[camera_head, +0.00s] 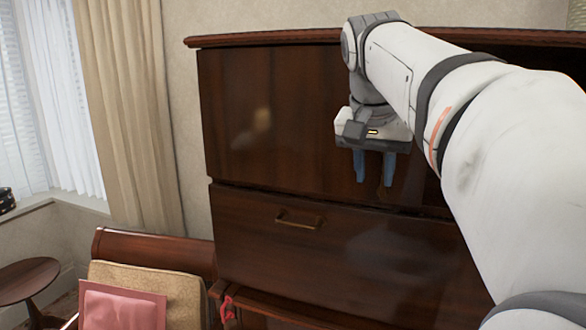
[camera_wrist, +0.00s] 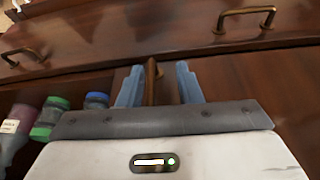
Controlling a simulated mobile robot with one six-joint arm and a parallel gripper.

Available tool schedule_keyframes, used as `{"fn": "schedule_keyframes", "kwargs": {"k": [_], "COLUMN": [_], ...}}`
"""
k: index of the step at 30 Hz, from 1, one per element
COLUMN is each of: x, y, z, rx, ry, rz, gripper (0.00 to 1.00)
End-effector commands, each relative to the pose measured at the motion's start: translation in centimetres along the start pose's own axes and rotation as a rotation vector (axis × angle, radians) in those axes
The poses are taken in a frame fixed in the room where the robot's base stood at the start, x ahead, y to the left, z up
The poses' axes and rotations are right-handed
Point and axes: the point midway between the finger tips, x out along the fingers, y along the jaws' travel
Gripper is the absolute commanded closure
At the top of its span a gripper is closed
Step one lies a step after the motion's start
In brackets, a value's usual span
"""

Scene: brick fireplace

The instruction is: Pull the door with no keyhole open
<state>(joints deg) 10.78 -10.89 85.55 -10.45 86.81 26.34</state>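My gripper (camera_head: 375,172) points down in the head view, its two blue fingers in front of the dark wooden cabinet (camera_head: 265,120). In the wrist view the fingers (camera_wrist: 159,86) are apart, one on each side of an upright brass handle (camera_wrist: 151,82). A small gap shows beside the handle, so the fingers do not look closed on it.
Green-capped (camera_wrist: 50,118) and blue-capped (camera_wrist: 95,103) bottles stand in the opening.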

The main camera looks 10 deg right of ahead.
Motion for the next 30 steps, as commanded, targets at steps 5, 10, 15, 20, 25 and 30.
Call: {"fn": "schedule_keyframes", "kwargs": {"k": [5,10,15,20,25,30], "x": [-2.9,-2.9,-0.3,2.2,3.9,4.3], "y": [0.8,1.2,1.3,1.4,1.4,1.4], "z": [-2.0,-2.5,-2.5,-2.5,-2.6,-2.6], "rx": [0.089,0.116,0.116,0.115,0.115,0.114], "ry": [0.017,0.02,0.019,0.018,0.021,0.021], "rz": [0.022,0.029,0.03,0.03,0.029,0.029], "gripper": [0.68,0.68,0.68,0.68,0.68,0.68]}}
